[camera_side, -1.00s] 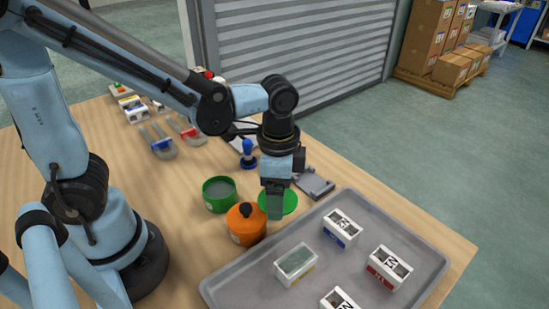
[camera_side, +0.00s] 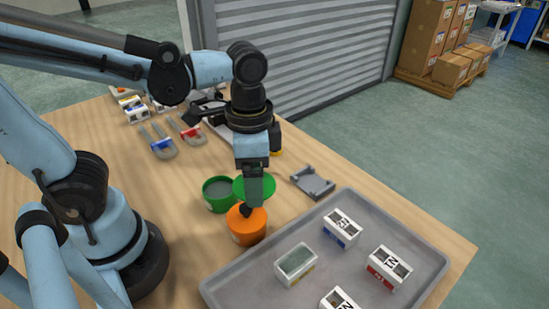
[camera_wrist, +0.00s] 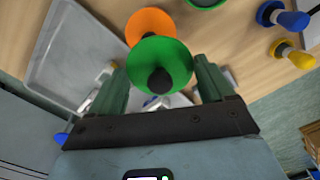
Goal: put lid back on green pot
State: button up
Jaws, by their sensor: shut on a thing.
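The green lid (camera_side: 267,188) is a flat disc with a dark knob. My gripper (camera_side: 253,199) is shut on it and holds it raised, above and behind the orange pot. In the wrist view the lid (camera_wrist: 172,52) shows between the two fingers, its knob at the grip. The green pot (camera_side: 216,194) stands open on the table, just left of the lid and apart from it. Only an edge of this pot (camera_wrist: 206,3) shows at the top of the wrist view. My fingers hide part of the lid in the side view.
The orange pot (camera_side: 243,228) with a dark-knobbed lid stands close in front. A grey tray (camera_side: 225,291) with several small boxes lies at the front right. A grey bracket (camera_side: 313,183) lies to the right. Blue (camera_wrist: 282,15) and yellow (camera_wrist: 293,54) handled tools stand nearby.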

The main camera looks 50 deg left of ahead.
jog(key=s+a+n, duration=0.2)
jog(key=a+n, duration=0.2)
jog(key=a, duration=0.7)
jog(key=shift+d+f, duration=0.2)
jog(key=shift+f, duration=2.95)
jog(key=shift+s+f, duration=0.1)
jog(key=shift+f, duration=0.05)
jog(key=o, duration=0.9)
jog(key=shift+r, duration=3.5)
